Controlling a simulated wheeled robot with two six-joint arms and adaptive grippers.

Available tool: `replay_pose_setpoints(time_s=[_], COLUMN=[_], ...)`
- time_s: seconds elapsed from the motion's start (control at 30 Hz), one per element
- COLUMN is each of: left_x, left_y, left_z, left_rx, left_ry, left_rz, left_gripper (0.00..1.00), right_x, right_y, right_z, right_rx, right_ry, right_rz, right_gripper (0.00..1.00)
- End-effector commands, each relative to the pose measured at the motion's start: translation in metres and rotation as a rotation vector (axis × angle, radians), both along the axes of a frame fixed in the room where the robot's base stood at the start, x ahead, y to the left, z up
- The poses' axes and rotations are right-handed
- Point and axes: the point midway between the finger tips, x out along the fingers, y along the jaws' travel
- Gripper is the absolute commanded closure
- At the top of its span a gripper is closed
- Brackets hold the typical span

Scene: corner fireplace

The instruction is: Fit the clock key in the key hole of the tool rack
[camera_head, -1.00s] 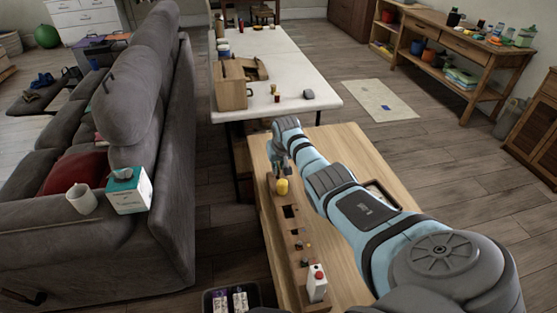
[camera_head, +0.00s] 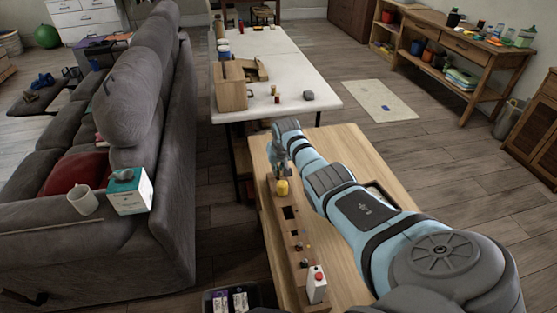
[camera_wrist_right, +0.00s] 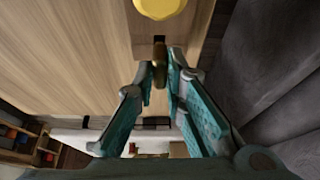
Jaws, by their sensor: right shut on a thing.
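The tool rack (camera_head: 297,238) is a long wooden bar with square holes on the light wooden table. My right gripper (camera_head: 280,166) is over its far end, just beyond a yellow piece standing in the rack. In the right wrist view, the gripper (camera_wrist_right: 162,76) is shut on the brass clock key (camera_wrist_right: 159,65). The key's upper end is close to a small dark hole (camera_wrist_right: 159,40) in the rack, beside the yellow piece (camera_wrist_right: 160,7). I cannot tell whether the key enters the hole. The key is too small to make out in the head view. My left gripper is out of view.
A red-capped white carton (camera_head: 317,284) stands at the rack's near end. A dark bin (camera_head: 231,300) is left of the table. A white table (camera_head: 285,72) with a wooden box (camera_head: 231,88) stands beyond. The grey sofa (camera_head: 150,180) is at left.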

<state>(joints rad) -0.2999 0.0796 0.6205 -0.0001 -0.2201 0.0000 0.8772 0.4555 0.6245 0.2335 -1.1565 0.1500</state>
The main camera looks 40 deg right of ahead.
Motion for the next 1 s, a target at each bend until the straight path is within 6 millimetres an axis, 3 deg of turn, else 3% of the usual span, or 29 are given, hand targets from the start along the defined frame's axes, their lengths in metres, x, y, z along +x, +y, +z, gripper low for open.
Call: replay_pose_setpoints(time_s=[1.0], left_x=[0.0], left_y=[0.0], left_z=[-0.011], left_rx=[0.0], left_ry=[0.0], left_rz=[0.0], left_gripper=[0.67], right_x=[0.0], right_y=[0.0], right_z=[-0.014], right_rx=[0.0], right_ry=[0.0], right_rz=[0.0], right_gripper=[1.0])
